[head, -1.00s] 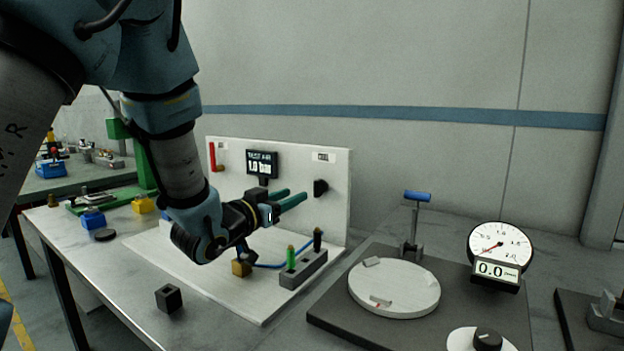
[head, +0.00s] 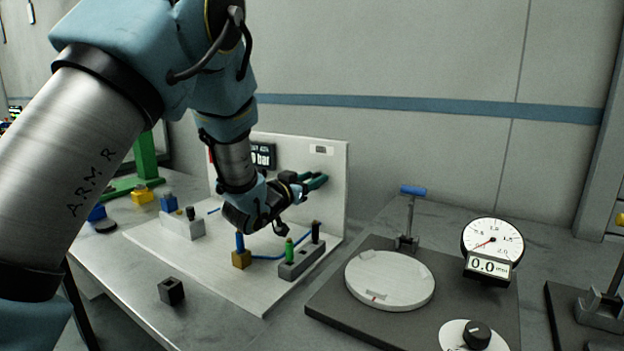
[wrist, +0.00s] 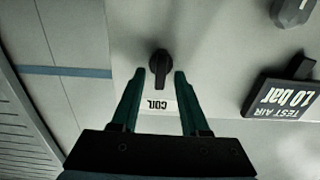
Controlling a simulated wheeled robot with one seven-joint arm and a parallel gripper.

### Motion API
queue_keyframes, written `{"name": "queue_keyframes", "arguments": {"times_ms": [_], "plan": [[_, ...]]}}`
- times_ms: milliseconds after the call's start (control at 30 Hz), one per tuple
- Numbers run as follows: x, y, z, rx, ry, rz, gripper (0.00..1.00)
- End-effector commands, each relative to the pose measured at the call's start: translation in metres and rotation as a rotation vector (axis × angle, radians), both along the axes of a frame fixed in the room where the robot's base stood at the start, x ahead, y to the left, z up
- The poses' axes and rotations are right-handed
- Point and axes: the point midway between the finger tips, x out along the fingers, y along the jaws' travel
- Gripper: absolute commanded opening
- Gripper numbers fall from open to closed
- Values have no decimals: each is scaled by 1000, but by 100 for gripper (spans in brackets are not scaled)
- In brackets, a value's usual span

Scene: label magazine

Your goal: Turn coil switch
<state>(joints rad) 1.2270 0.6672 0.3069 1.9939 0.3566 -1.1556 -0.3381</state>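The coil switch (wrist: 160,66) is a black knob on the white upright panel (wrist: 205,50). It shows in the wrist view just beyond my fingertips, its lever lying along the picture's vertical, with the upside-down COIL label (wrist: 158,105) below it. My gripper (wrist: 159,74) is open and empty, its two green fingers on either side of the knob's lever end in the picture. I cannot tell whether the fingertips reach around it in depth. In the head view my gripper (head: 318,181) is close to the panel (head: 335,210) and hides the switch.
A black display (wrist: 284,98) reading TEST AIR 1.0 bar is beside the switch. A grey block (head: 302,263) with green and black pegs and a brass block (head: 241,259) with a blue tube stand below my arm. A round dial gauge (head: 491,244) stands at right.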

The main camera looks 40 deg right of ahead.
Motion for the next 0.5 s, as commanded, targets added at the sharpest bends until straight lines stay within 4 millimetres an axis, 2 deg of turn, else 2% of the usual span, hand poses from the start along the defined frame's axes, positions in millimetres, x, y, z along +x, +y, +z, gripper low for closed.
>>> {"name": "queue_keyframes", "arguments": {"times_ms": [33,367,500], "plan": [[0,0,0,0,0,0,39],[0,0,0,0,0,0,2],[0,0,0,0,0,0,0]]}}
